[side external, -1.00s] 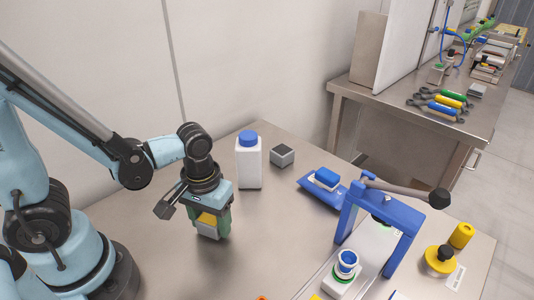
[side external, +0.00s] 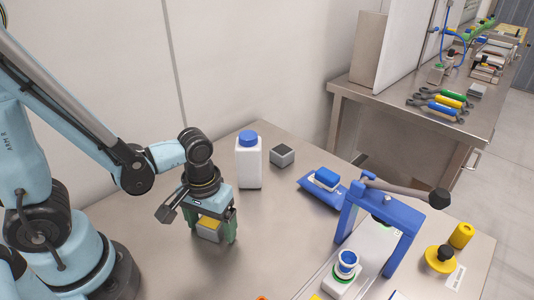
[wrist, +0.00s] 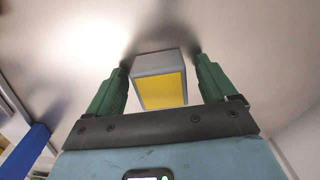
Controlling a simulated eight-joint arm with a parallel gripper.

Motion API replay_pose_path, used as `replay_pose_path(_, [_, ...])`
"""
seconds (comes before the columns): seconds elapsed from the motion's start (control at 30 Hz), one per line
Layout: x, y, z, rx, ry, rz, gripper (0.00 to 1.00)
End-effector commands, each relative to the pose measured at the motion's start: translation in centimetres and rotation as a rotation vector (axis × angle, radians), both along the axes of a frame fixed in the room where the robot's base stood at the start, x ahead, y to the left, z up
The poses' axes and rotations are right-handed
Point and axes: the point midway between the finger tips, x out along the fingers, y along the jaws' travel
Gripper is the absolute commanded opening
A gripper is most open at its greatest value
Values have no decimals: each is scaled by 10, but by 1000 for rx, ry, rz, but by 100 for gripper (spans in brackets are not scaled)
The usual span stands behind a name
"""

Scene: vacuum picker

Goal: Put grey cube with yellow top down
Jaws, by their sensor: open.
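The grey cube with yellow top (side external: 208,230) sits on the steel table, below my wrist in the side view. My gripper (side external: 213,238) is open around it, with one green finger on each side. In the wrist view the cube (wrist: 161,80) shows its yellow face and a grey side between the two fingers of my gripper (wrist: 160,72). A gap shows between the cube and each finger there. In the side view the fingers and wrist hide part of the cube.
A blue pouch (side external: 323,188) and a blue press frame (side external: 380,225) stand farther right. The table's front middle is clear.

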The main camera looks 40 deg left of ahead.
Motion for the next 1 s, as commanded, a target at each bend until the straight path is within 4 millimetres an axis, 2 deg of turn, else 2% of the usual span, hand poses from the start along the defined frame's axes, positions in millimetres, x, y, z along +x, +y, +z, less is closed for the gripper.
replay_pose_path(0.27, [0, 0, 10, 0, 0, 0, 85])
replay_pose_path(1.0, [0, 0, 86, -1, 1, 0, 85])
